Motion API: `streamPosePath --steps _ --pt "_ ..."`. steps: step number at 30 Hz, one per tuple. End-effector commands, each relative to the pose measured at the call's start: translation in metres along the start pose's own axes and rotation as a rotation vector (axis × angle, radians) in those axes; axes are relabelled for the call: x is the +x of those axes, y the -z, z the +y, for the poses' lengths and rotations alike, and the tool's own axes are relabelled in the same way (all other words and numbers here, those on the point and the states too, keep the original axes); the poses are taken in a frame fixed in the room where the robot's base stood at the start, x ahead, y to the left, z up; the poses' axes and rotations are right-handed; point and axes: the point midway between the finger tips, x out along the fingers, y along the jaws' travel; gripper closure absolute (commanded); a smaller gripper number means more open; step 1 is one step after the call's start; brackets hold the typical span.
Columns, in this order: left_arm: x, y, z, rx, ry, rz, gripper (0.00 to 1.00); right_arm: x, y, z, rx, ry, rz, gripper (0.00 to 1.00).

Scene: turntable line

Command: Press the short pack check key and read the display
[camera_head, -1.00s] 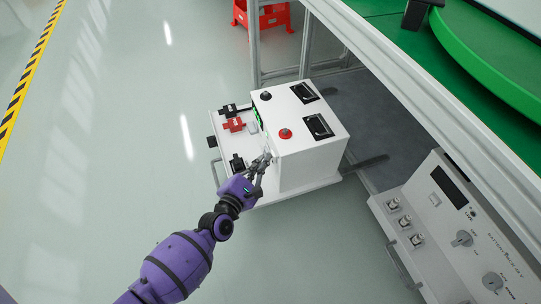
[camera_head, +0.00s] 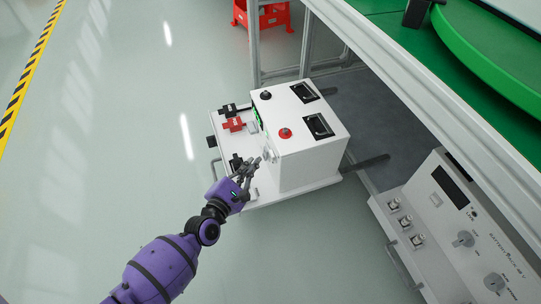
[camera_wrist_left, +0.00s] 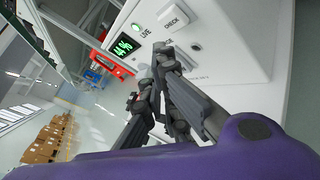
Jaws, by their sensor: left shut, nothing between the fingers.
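A white test box (camera_head: 312,150) stands on a low white cart. In the left wrist view its front panel (camera_wrist_left: 232,55) carries a square white key labelled CHECK (camera_wrist_left: 173,16), a small round part labelled LIVE (camera_wrist_left: 137,27) and a lit display (camera_wrist_left: 123,46) with green characters that look like "44 %". The display's green edge also shows in the head view (camera_head: 257,116). My left gripper (camera_head: 257,162) is shut and empty in front of the panel. In the left wrist view its fingertips (camera_wrist_left: 163,48) lie below the CHECK key and appear apart from it. My right gripper is out of view.
A red connector (camera_head: 233,125) and black connectors (camera_head: 228,110) lie on the cart (camera_head: 285,197) beside the box. The floor (camera_head: 100,150) at the left is clear.

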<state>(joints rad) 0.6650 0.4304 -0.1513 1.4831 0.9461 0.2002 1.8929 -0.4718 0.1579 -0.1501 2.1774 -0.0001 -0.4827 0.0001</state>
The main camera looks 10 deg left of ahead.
Motion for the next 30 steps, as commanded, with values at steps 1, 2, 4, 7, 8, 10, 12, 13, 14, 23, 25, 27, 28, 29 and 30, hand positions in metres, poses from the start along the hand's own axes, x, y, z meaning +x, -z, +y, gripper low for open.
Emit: streamPosePath --steps 1,2,4,7,8,10,12,13,14,23,25,27,28,29,30 --pt "-0.004 0.004 0.002 0.002 0.001 0.001 1.0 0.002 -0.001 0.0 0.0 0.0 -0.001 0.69" --pt "-0.006 0.006 0.004 0.002 0.002 0.001 1.0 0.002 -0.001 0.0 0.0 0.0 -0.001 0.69" --pt "-0.011 0.009 0.007 0.002 0.001 0.001 1.0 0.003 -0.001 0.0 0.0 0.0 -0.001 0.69" --pt "-0.018 0.014 0.012 0.003 0.002 0.001 1.0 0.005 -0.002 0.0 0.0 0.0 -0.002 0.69" --pt "-0.02 0.015 0.013 0.002 0.002 0.001 1.0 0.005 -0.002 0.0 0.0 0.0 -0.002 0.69" --pt "-0.022 0.017 0.015 0.001 0.002 0.0 1.0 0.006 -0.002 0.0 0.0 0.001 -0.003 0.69" --pt "-0.024 0.018 0.017 0.001 0.002 0.0 1.0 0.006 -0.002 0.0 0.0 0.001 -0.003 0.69" --pt "-0.025 0.018 0.017 0.001 0.002 0.0 1.0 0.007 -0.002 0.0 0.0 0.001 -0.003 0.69" --pt "-0.025 0.018 0.018 0.0 0.002 0.0 1.0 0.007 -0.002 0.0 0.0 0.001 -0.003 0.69" --pt "-0.025 0.018 0.018 0.0 0.001 0.0 1.0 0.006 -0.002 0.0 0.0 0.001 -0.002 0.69" --pt "-0.025 0.018 0.018 0.0 0.001 0.0 1.0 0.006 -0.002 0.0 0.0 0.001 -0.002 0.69" --pt "-0.025 0.018 0.018 0.0 0.001 0.0 1.0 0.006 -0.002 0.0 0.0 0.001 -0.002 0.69" --pt "-0.025 0.018 0.018 0.0 0.001 0.0 1.0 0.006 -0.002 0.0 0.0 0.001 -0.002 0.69" --pt "-0.025 0.018 0.018 0.0 0.001 0.0 1.0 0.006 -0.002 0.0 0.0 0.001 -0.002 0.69" --pt "-0.025 0.018 0.018 0.0 0.001 0.0 1.0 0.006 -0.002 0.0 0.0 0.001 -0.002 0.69"
